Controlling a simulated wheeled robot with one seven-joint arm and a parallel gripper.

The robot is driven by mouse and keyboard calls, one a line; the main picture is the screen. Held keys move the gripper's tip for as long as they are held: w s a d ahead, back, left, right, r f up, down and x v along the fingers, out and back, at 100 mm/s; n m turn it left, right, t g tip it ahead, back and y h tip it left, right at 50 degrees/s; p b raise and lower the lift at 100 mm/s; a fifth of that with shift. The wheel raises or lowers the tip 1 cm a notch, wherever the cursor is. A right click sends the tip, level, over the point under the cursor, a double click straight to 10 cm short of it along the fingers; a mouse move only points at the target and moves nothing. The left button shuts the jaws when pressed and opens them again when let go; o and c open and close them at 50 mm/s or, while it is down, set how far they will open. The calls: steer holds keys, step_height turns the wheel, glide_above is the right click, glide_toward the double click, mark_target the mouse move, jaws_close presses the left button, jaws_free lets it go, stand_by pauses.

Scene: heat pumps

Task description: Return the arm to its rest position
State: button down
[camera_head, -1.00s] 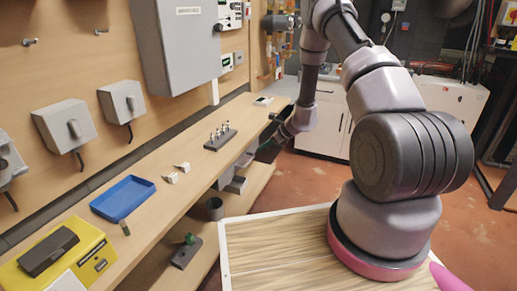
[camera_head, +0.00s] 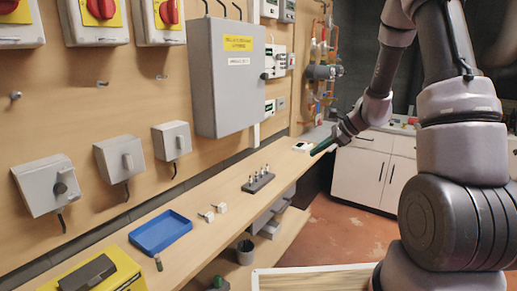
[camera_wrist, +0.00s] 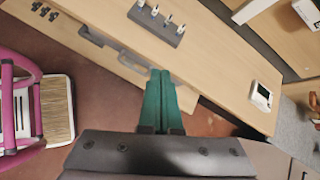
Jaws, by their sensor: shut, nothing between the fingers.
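My gripper (camera_head: 325,146) is at the end of my raised arm, near the far end of the wooden bench (camera_head: 225,215). In the wrist view its two green fingers (camera_wrist: 160,92) lie together with nothing between them. They are apart from the bench and its objects. The arm is bent, reaching up from my base at the right of the head view and down toward the bench end.
On the bench are a rack of small pegs (camera_head: 258,182), two small white pieces (camera_head: 214,212), a blue tray (camera_head: 160,232), a yellow case (camera_head: 100,275) and a white device (camera_head: 302,146). A grey cabinet (camera_head: 228,85) hangs above. Red floor (camera_head: 340,235) lies clear beside the bench.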

steer(key=s+a+r+n+h, duration=0.1)
steer(key=s+a+r+n, duration=0.2)
steer(key=s+r+n, duration=0.85)
steer(key=s+d+r+n+t+h, duration=0.1)
steer(key=s+d+r+n+h, duration=0.1)
steer(key=s+r, duration=0.4)
steer(key=s+d+r+n+t+h, duration=0.1)
steer(key=s+d+r+n+h, duration=0.1)
steer(key=s+r, duration=0.5)
steer(key=s, duration=0.3)
steer(key=shift+d+t+h, duration=0.3)
steer(key=shift+d+h, duration=0.05)
steer(key=shift+h, duration=0.05)
steer(key=shift+a+r, duration=0.1)
